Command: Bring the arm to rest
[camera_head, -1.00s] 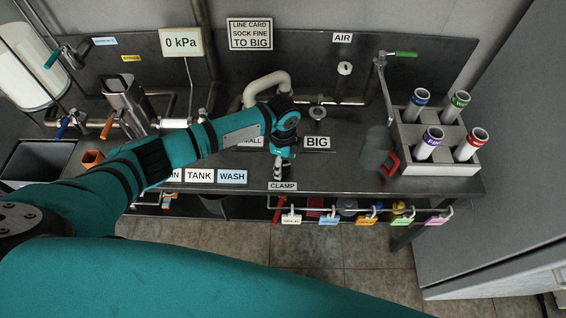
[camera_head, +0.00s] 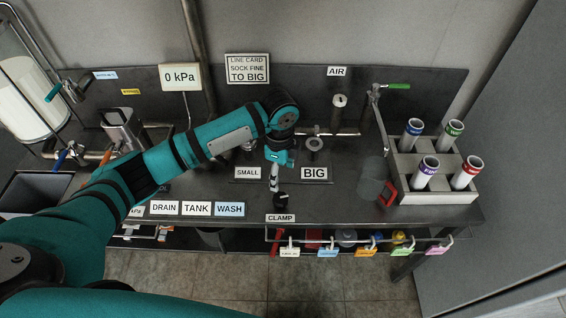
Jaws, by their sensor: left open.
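My left arm (camera_head: 195,147) is teal with black bands and reaches in from the left over the steel bench. Its gripper (camera_head: 281,198) hangs at the arm's end, pointing down over the bench's front part, just behind the CLAMP label (camera_head: 280,218). The gripper is open, and I see nothing held in it. It is small in the view, so the gap between its fingers is hard to make out. My right gripper is not in view.
A rack (camera_head: 433,198) with several labelled tubes stands at the bench's right. A grey jug with a red handle (camera_head: 389,192) is beside it. The SMALL (camera_head: 247,173) and BIG (camera_head: 316,173) labels flank the wrist. A gauge display (camera_head: 180,77) reads 0 kPa. Coloured tags hang below the front edge.

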